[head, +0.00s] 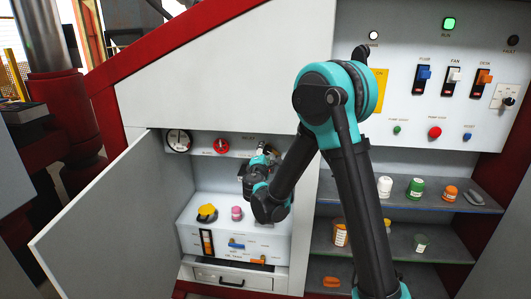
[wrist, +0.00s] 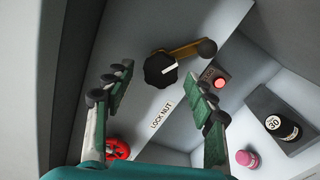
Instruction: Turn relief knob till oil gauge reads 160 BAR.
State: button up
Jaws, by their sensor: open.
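The black knob with a white pointer line (wrist: 160,70), which looks like the relief knob, is on the panel in the wrist view. A brass lever with a dark ball end (wrist: 207,47) extends from beside it, above the LOCK NUT label. My gripper (wrist: 158,79) is open. In the picture its fingertips lie on either side of the knob, apart from it; the depth gap is unclear. In the head view my gripper (head: 262,152) reaches into the open cabinet and hides the knob. The round white gauge (head: 178,141) is at the cabinet's upper left; its reading is too small to tell.
A red handwheel (head: 222,146) is right of the gauge. A red button (wrist: 219,82), a pink cap (wrist: 247,158) and a black cylinder marked 30 (wrist: 280,127) are near my right finger. The open door (head: 95,220) bounds the left; shelves (head: 410,250) hold jars at right.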

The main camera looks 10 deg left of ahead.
jog(key=s, duration=1)
jog(key=shift+a, duration=0.15)
jog(key=shift+s, duration=0.1)
dwell(3.3)
jog(key=s+m, duration=0.4)
jog(key=m, duration=0.8)
jog(key=w, duration=1.1)
jog(key=w+d, duration=0.1)
jog(key=w, duration=0.4)
jog(key=shift+w+r, duration=0.1)
jog(key=shift+w, duration=0.15)
